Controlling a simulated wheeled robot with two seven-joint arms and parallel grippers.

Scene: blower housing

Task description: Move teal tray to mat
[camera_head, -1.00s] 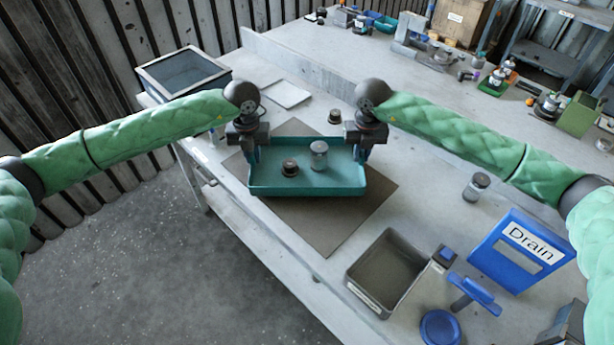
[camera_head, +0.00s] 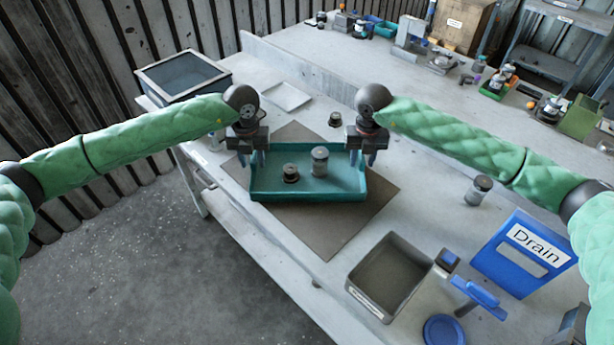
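The teal tray (camera_head: 308,194) lies on the brown mat (camera_head: 325,235), with mat showing around its front and right side. The tray holds a short dark-topped part (camera_head: 290,174) and a taller grey cylinder (camera_head: 320,161), both upright. My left gripper (camera_head: 253,160) is at the tray's left end, its two fingers spread apart with the end wall between them. My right gripper (camera_head: 364,159) is likewise at the right end, fingers apart around the wall. The fingers hide parts of both end walls.
A grey bin (camera_head: 385,280), a blue Drain bin (camera_head: 520,255) and a blue round part (camera_head: 444,330) stand at front right. A dark open box (camera_head: 183,75) is at back left. A jar (camera_head: 478,190) stands right of the mat. A low ledge (camera_head: 320,75) runs behind.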

